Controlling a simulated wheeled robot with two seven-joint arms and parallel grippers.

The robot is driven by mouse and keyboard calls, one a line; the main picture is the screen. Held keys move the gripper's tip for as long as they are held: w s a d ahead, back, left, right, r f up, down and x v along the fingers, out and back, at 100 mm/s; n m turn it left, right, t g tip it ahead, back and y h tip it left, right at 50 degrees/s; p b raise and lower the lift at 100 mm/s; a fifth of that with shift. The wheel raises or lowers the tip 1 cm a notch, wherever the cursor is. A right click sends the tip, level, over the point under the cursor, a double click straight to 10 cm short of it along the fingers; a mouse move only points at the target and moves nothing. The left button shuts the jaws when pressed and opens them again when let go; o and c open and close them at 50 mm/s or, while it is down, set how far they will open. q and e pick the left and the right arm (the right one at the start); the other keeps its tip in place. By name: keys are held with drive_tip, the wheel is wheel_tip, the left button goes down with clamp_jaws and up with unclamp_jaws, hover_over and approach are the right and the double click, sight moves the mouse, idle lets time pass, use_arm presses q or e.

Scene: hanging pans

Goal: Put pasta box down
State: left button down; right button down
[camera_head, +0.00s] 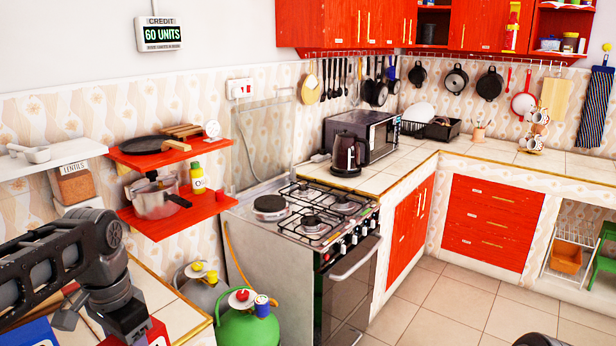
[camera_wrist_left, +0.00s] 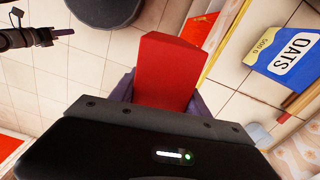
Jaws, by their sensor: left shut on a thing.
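A red box (camera_wrist_left: 168,72) is between the fingers of my left gripper (camera_wrist_left: 160,92) in the left wrist view; no label shows on the face I see, and I take it for the pasta box. In the head view my left gripper (camera_head: 128,326) is at the bottom left, over the tiled counter (camera_head: 152,288), and a red part of the box (camera_head: 157,334) shows beside it. The left gripper is shut on the box. The box's lower end is cut off in the head view, so I cannot tell whether it touches the counter. Fingers of my right gripper are not clearly visible.
A blue and yellow oats box (camera_wrist_left: 285,55) is close by on the counter. Red shelves (camera_head: 182,214) with a pot (camera_head: 152,199) and a pan (camera_head: 150,145) are above the counter. Gas cylinders (camera_head: 247,325) and a stove (camera_head: 300,215) stand to the right.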

use_arm(q)
drive_tip(key=w+d+f+n, duration=0.4)
drive_tip(key=w+f+n, duration=0.25)
drive_tip(key=w, duration=0.25)
drive_tip(key=w+d+f+m, duration=0.1)
drive_tip(key=w+d+f, duration=0.1)
drive_tip(key=d+f, duration=0.6)
drive_tip(key=shift+s+a, duration=0.1)
